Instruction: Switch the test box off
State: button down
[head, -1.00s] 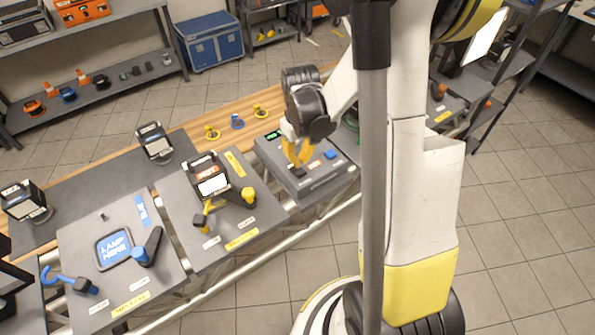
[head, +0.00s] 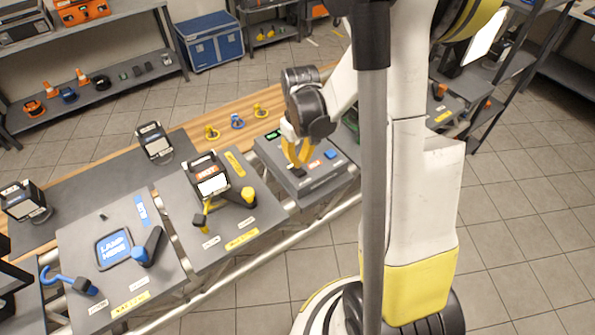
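The test box (head: 318,183) is a grey panel box on the right end of the bench. A small green-lit display (head: 272,135) shows at its back left, and a blue part (head: 330,154) sits on its right side. My gripper (head: 298,164) points down over the middle of the box, its yellow fingers close to a dark switch part (head: 298,170) on the top face. Whether the fingers touch it I cannot tell. The gap between the fingertips is too small to judge. The arm and gripper hide part of the box's back.
Left of the box stand a grey panel (head: 225,222) with a lamp and yellow handles, and another panel (head: 110,290) marked "LAMP HERE" with blue handles. Floor in front is clear.

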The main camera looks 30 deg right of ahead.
aim_at(300, 171)
jog(key=shift+f+b, duration=1.95)
jog(key=shift+f, duration=0.15)
dwell(0.7)
jog(key=shift+r+p, duration=2.45)
jog(key=shift+r, duration=1.1)
jog(key=shift+a+r+b, duration=0.1)
jog(key=shift+a+b, duration=0.1)
jog(key=shift+b, duration=0.1)
jog(key=s+a+r+t+b, duration=0.2)
jog(key=s+a+t+b, duration=0.1)
jog(key=s+a+b, duration=0.2)
jog(key=s+a+r+t+b, duration=0.2)
jog(key=s+a+t+b, duration=0.2)
jog(key=s+a+b, duration=0.2)
jog(key=shift+a+r, duration=0.25)
jog(key=shift+a, duration=0.8)
jog(key=shift+w, duration=0.1)
